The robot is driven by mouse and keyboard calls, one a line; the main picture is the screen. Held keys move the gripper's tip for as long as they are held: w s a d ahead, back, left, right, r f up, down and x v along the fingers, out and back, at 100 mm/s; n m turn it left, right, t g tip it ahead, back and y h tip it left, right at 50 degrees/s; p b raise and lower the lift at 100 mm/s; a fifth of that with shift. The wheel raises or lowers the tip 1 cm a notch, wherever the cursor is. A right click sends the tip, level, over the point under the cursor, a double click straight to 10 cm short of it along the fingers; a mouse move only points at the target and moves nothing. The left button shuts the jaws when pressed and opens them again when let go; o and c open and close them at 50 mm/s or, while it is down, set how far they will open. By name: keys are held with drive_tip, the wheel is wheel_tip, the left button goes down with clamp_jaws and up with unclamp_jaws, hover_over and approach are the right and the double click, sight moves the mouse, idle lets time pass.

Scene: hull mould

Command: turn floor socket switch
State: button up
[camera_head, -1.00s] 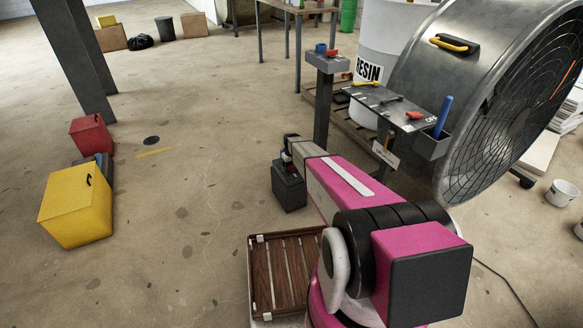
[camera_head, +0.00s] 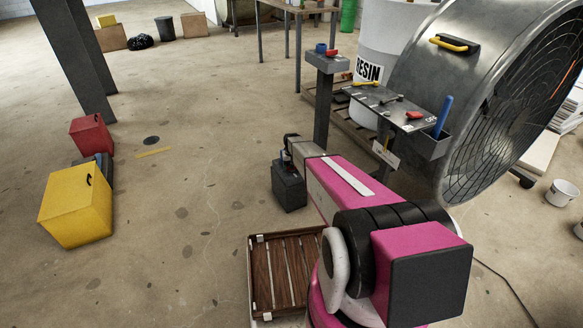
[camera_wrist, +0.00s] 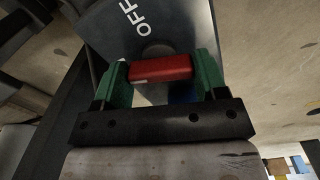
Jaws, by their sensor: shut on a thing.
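The floor socket is a dark grey box (camera_head: 289,187) standing on the floor in the middle of the head view, below the end of my arm. In the wrist view its grey top (camera_wrist: 118,38) carries the white letters OFF. The switch is a red bar handle (camera_wrist: 160,69) on a round grey base, lying almost level across the wrist picture. My gripper (camera_wrist: 161,76) has green fingertips, one at each end of the red handle, and is shut on it. In the head view my wrist hides the switch.
A slatted wooden tray (camera_head: 255,285) lies in front of the socket. A dark post (camera_head: 323,115) and the large fan (camera_head: 440,95) stand behind and to the right. A yellow box (camera_head: 75,212) and a red box (camera_head: 90,135) stand at left. The floor between is clear.

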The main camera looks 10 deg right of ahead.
drive_tip(key=m, duration=1.1)
drive_tip(key=shift+m, duration=1.8)
drive_tip(key=o, duration=0.9)
drive_tip(key=shift+o, duration=0.2)
wheel_tip(320, 180, up, 11)
